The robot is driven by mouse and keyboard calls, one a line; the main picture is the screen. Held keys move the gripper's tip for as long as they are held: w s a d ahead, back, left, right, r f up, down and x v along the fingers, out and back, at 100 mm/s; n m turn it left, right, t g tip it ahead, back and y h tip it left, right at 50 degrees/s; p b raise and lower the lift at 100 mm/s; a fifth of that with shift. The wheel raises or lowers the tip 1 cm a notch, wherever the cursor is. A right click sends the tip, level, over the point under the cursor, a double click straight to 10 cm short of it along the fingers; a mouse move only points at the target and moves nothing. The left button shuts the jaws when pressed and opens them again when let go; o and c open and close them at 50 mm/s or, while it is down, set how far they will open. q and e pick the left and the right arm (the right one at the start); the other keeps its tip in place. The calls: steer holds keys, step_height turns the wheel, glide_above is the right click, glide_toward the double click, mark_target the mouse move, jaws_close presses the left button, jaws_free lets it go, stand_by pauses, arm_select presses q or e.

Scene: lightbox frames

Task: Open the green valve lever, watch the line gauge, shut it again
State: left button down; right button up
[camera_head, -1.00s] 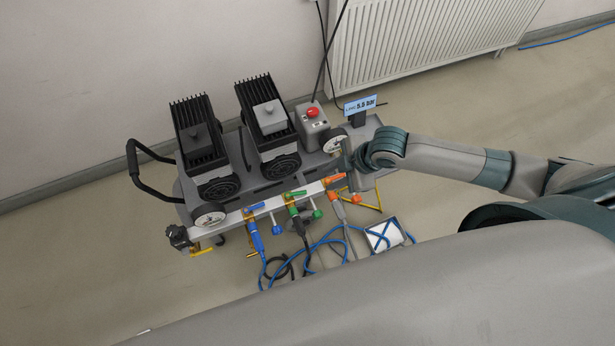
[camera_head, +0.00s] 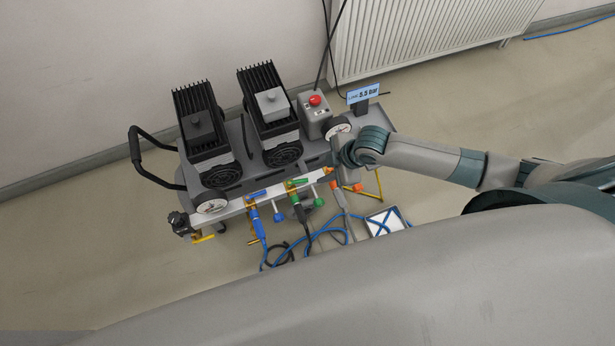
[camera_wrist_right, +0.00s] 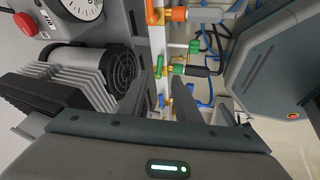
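The green valve lever (camera_head: 297,184) sits on the light rail along the cart's front, between the blue lever (camera_head: 257,194) and the orange valve (camera_head: 333,186). In the right wrist view the green lever (camera_wrist_right: 177,69) lies just ahead of my right gripper (camera_wrist_right: 159,84). The two fingers are apart with nothing held between them. In the head view my right gripper (camera_head: 334,166) is above the rail, right of the green lever, partly covering the orange valve. A blue display (camera_head: 364,93) reads 5.5 bar. A round white dial (camera_head: 338,126) stands near it; its needle is too small to read.
Two black finned compressors (camera_head: 202,125) and a grey box with a red button (camera_head: 315,101) stand on the cart. Hoses hang from the rail toward a white tray (camera_head: 384,222). A radiator (camera_head: 420,40) is on the wall behind. Floor left of the cart is clear.

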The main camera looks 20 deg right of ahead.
mark_target(304, 180)
steer(key=x, duration=1)
steer(key=shift+w+f, duration=0.15)
steer(key=shift+f, duration=0.25)
jaws_close()
